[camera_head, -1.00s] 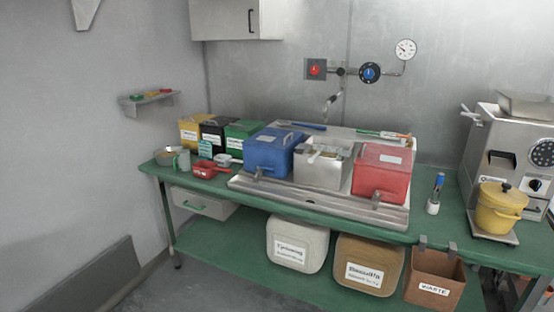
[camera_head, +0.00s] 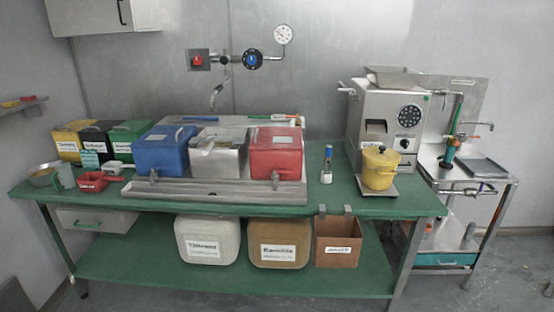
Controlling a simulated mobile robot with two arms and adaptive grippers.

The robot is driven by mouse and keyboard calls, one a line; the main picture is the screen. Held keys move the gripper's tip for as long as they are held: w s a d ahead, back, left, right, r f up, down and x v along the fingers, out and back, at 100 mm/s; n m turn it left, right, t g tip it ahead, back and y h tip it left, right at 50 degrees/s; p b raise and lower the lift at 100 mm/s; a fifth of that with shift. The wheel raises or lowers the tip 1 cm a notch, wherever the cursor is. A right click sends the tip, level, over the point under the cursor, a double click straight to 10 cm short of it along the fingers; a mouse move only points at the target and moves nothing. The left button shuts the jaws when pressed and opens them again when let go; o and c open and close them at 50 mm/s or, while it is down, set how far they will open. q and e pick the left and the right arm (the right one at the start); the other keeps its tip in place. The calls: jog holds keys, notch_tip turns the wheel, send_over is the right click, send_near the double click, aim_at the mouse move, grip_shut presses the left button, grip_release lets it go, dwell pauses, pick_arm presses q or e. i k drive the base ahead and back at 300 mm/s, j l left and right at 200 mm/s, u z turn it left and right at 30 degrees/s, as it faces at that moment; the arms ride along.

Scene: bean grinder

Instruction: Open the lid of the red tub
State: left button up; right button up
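The red tub (camera_head: 276,161) stands on the metal tray at the middle of the green bench, to the right of an open-looking steel tub (camera_head: 216,161). Its red lid (camera_head: 277,138) with a pale label lies shut on top. A blue tub (camera_head: 165,157) with a lid and handle stands left of the steel tub. Neither of my grippers shows in the head view.
The green bench (camera_head: 330,200) carries a grinder (camera_head: 386,120), a yellow pot (camera_head: 379,169) and a small blue-topped bottle (camera_head: 327,163) on the right. Yellow, black and green boxes stand at the left. Bins sit on the lower shelf. The floor in front looks clear.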

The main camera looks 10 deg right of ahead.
aim_at(277, 137)
jog(key=i+l+z, duration=0.1)
jog(key=i+l, duration=0.3)
jog(key=l, duration=0.15)
jog(key=i+l+z, duration=0.1)
jog(key=i+l, duration=0.3)
jog(key=l, duration=0.1)
